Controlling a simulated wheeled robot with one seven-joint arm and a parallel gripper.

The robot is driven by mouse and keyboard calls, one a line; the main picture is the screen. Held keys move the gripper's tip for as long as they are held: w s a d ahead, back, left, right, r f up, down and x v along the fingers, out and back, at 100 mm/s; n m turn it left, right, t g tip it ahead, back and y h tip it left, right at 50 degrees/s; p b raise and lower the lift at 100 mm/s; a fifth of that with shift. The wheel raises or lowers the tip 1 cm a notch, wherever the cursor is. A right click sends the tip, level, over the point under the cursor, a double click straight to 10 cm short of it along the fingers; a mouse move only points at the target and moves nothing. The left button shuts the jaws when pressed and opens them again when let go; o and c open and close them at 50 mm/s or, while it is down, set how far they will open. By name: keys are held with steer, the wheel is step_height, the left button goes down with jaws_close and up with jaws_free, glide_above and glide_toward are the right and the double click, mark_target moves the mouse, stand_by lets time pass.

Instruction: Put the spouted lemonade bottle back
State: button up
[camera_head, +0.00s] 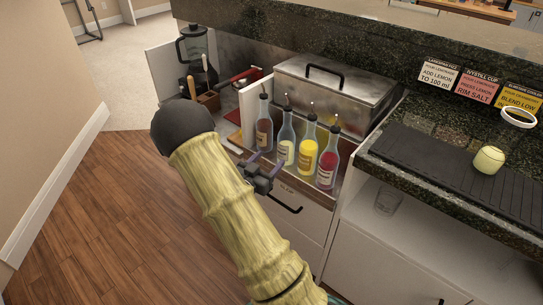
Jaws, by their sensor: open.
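A row of spouted bottles stands upright in a rack on the front of the bar station. The labels are too small to read, so I cannot tell which is lemonade. My gripper (265,165) is open, in front of the two left bottles and low beside them. Nothing shows between its fingers, and I cannot tell whether it touches a bottle.
A lidded steel bin (345,92) stands behind the bottles. A black ribbed mat (425,165) with a pale yellow round object (488,160) covers the counter at right. Recipe cards (479,86) stand behind it. A glass (388,201) sits on the shelf below. Wood floor (120,220) is clear at left.

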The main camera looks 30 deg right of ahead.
stand_by(0.6)
steer(key=s+a+n+y, duration=0.2)
steer(key=a+n+y, duration=0.4)
steer(key=a+y, duration=0.75)
steer(key=s+a+r+n+g+y, duration=0.1)
steer(key=s+a+n+g, duration=0.1)
steer(key=s, duration=0.5)
steer(key=s+a+r+n+g+y, duration=0.1)
steer(key=s+r+n+g, duration=0.1)
steer(key=s, duration=0.6)
steer(key=shift+a+n+g, duration=0.4)
steer(key=shift+n+g, duration=0.5)
steer(key=shift+n, duration=0.3)
